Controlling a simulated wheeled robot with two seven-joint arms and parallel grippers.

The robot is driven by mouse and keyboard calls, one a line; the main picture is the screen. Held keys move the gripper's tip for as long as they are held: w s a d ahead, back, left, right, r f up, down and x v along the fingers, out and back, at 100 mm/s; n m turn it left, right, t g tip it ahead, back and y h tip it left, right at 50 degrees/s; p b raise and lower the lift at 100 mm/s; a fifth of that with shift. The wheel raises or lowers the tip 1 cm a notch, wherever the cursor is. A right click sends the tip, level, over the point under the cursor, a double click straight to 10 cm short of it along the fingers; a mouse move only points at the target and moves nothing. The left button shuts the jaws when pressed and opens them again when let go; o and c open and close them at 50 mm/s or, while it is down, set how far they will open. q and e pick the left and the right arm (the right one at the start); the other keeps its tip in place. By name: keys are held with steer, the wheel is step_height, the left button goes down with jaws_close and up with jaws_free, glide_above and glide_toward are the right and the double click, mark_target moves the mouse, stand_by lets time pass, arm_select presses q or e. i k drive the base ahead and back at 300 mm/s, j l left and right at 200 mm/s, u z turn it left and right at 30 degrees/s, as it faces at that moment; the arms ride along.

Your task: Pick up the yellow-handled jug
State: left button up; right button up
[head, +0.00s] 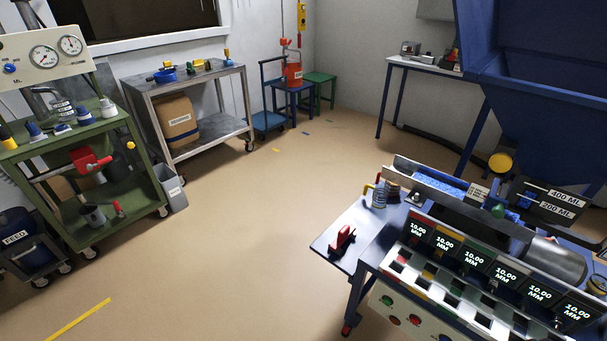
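A small grey jug-like container (379,196) stands on the side shelf of the machine bench at right of centre. Yellow and red parts show at its upper left, and it may be the yellow-handled jug, but it is too small to be sure. A clear jug (45,104) stands on the green cart at the left, and its handle colour cannot be made out. Neither of my grippers is in view.
The machine bench (440,285) with lit displays fills the lower right, under a blue hopper (535,95). A red tool (342,239) lies on its side shelf (325,240). The green cart (85,140) and grey workbench (195,80) stand left. The middle floor is clear.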

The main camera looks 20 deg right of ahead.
mark_target(381, 196)
steer(key=i+j, duration=0.1)
steer(key=i, duration=0.3)
steer(key=i+j, duration=0.15)
steer(key=i, duration=0.25)
steer(key=i+j, duration=0.1)
steer(key=i, duration=0.3)
